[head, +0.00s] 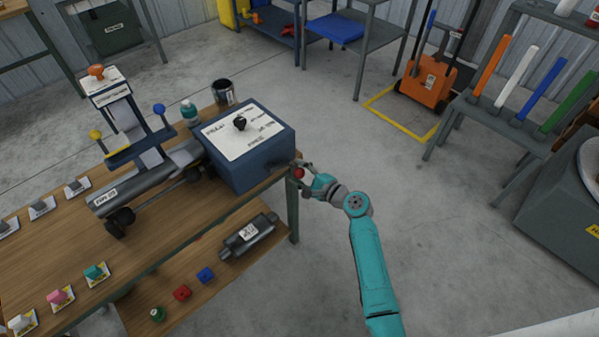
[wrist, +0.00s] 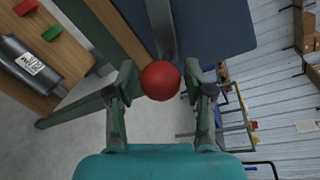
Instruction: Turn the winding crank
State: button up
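The winding crank ends in a red ball knob (head: 298,173) at the right side of the dark blue box (head: 238,172), by the bench corner. In the wrist view the knob (wrist: 160,80) sits in the middle, with a grey crank arm (wrist: 163,32) running up from it toward the box. My gripper (head: 304,174) is at the knob. Its two fingers stand on either side of the ball, close to it, with a small gap visible at the right finger. I cannot tell whether the left finger touches. The crank's pivot is hidden in the head view.
The box has a white labelled top with a black knob (head: 240,122). A muffler (head: 250,236) and small coloured blocks lie on the lower shelf.

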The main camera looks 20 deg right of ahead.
dwell(0.3)
jog(key=v, duration=1.2)
dwell(1.5)
jog(key=w+a+m, duration=0.1)
jog(key=w+m, duration=0.2)
jog(key=w+a+f+m+t+y, duration=0.1)
jog(key=w+a+m, duration=0.1)
jog(key=w, duration=0.2)
jog(key=w+a+f+m, duration=0.1)
jog(key=w+m, duration=0.2)
jog(key=shift+w+a+f+m+t, duration=0.15)
jog(key=shift+w+a+m+t, duration=0.15)
jog(key=shift+w+a+t, duration=0.1)
grip_shut()
